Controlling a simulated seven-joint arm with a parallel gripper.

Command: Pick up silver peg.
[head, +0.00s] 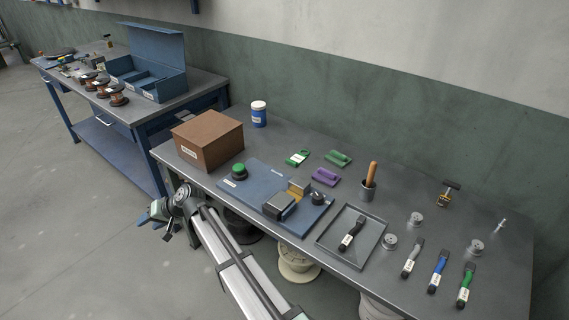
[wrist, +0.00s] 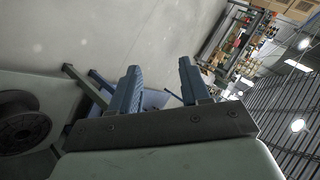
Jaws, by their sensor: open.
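A small thin silver piece (head: 500,225), which looks like the silver peg, lies at the far right of the near workbench (head: 440,205). It is too small to see in detail. My gripper (head: 150,217) is at the left in the head view, off the bench's front left edge and far from that piece. In the wrist view my gripper (wrist: 159,66) has its two blue-grey fingers apart with nothing between them. The silver piece is not in the wrist view.
Round silver parts (head: 415,218) and marker-like tools with green (head: 466,285) and blue (head: 438,271) handles lie left of the silver piece. A grey tray (head: 325,238), blue fixture board (head: 240,190) and brown box (head: 207,140) stand further left. A second bench (head: 190,88) is behind.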

